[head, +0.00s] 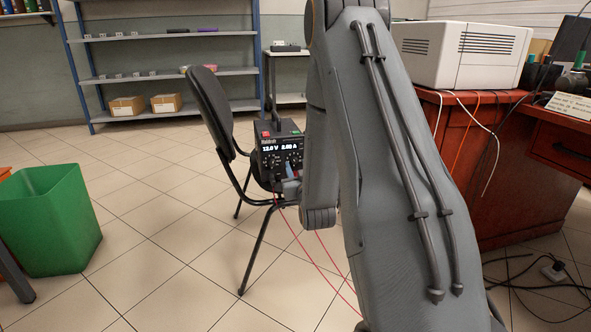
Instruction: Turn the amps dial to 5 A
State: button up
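The power supply (268,150) is a small black box with a lit display, standing on the seat of a black chair. The display (281,148) shows a volts value on the left and an amps value on the right; the amps digits are too small to read surely. Dark knobs sit below the display, but I cannot make out the amps dial. My gripper (290,180) is at the lower right of the front panel, small and partly hidden by my arm. I cannot tell whether it touches a dial or how far its fingers are apart.
The black chair (212,108) has its backrest left of the supply. Red leads (305,250) hang toward the floor. A green bin (50,220) stands at left, a red-brown desk (480,165) with a white machine (465,55) at right. Cables lie on the floor at lower right.

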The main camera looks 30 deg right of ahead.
jog(key=shift+x, duration=0.85)
grip_shut()
